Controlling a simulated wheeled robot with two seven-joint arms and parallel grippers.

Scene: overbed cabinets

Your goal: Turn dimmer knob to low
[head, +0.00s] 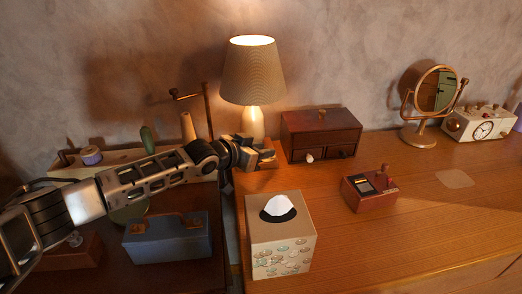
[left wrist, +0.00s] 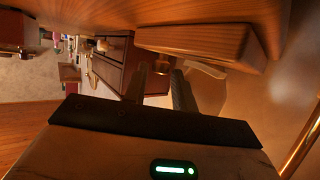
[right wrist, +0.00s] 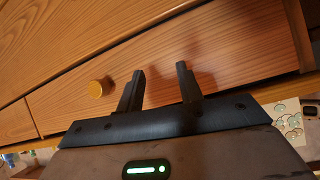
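A lit table lamp (head: 253,75) stands at the back left of the wooden dresser top. At its foot is a small wooden block (head: 266,160), partly hidden by my left gripper (head: 258,154). In the left wrist view the block (left wrist: 205,40) appears with a small brass knob (left wrist: 176,63) beside my left fingertips (left wrist: 161,70). Those fingers are apart, with nothing clearly clasped; contact with the knob cannot be told. My right gripper (right wrist: 160,70) is open and empty in front of a wooden drawer front. It is not in the head view.
A tissue box (head: 281,235), a drawer chest (head: 321,135), a small red-brown box (head: 369,190), a round mirror (head: 436,90) and a clock radio (head: 480,122) stand on the dresser. A blue case (head: 167,237) sits left. The dresser's right front is mostly clear.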

